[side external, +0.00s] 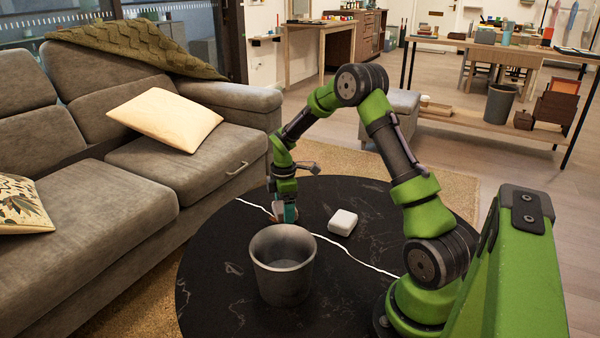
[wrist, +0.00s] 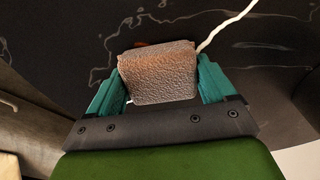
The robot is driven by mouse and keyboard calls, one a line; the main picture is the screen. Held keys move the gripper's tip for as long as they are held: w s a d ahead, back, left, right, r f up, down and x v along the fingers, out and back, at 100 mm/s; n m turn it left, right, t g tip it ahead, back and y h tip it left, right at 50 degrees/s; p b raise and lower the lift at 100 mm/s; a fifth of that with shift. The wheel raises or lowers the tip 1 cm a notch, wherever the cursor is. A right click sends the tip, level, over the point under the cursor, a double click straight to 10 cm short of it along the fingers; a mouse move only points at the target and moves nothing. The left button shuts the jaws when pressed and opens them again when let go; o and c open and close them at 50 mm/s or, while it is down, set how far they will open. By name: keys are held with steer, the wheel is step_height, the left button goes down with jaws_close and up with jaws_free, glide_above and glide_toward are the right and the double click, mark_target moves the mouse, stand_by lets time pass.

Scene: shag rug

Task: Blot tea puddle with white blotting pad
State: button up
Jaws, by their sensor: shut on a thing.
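My gripper (side external: 284,213) is low over the black round table, behind the grey bin. In the wrist view its teal fingers (wrist: 162,68) are shut on the sides of a pad (wrist: 158,82), which I take as the blotting pad. The pad has a bumpy texture and looks greyish, with a brown tint toward its far edge. A thin orange-brown patch (wrist: 150,43) shows just beyond that edge and may be the tea puddle; the pad hides the rest. I cannot tell whether the pad touches the table.
A grey bin (side external: 283,284) stands on the black table (side external: 215,290), close in front of my gripper. A white rounded block (side external: 342,222) lies to the right. A thin white line crosses the tabletop. A grey sofa (side external: 75,240) stands to the left.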

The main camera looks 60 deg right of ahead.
steer(key=shift+r, duration=3.25)
